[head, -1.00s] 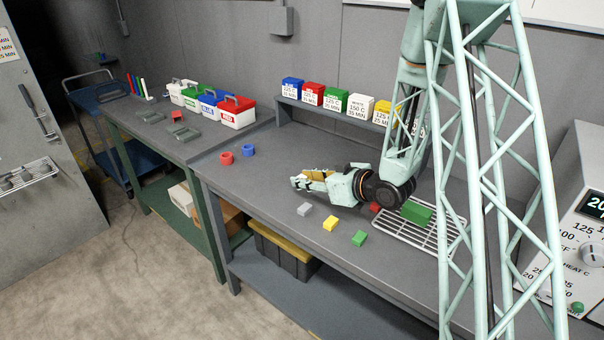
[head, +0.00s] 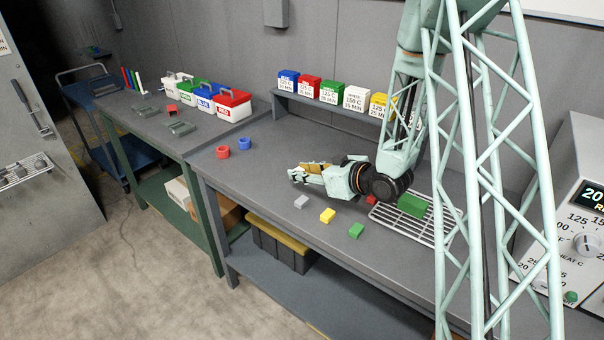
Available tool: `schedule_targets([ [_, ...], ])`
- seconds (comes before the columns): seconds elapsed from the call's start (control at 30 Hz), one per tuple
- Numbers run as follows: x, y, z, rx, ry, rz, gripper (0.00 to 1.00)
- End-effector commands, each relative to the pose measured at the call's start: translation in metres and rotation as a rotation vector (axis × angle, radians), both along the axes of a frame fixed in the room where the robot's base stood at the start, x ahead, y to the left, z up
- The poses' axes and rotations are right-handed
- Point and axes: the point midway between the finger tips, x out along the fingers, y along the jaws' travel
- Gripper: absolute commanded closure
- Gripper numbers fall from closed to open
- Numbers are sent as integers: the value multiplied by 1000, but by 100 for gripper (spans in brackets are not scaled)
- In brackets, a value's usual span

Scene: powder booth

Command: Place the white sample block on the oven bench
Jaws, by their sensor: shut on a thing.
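My gripper (head: 296,174) is over the near grey bench (head: 262,188), pointing left, with its fingers closed. I cannot tell from the picture which bench is the oven bench.
A wire rack (head: 390,224) with a larger green block (head: 412,205) and a red block (head: 371,200) is right of my gripper. Labelled boxes (head: 331,93) line a shelf. The bench's left part is mostly clear.

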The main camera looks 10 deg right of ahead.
Motion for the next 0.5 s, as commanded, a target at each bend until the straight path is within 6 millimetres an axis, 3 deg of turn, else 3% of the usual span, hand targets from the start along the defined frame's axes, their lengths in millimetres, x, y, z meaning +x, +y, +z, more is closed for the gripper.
schedule_targets([
  [0.5, 3, -1, 55, -4, -3, -174, 86],
])
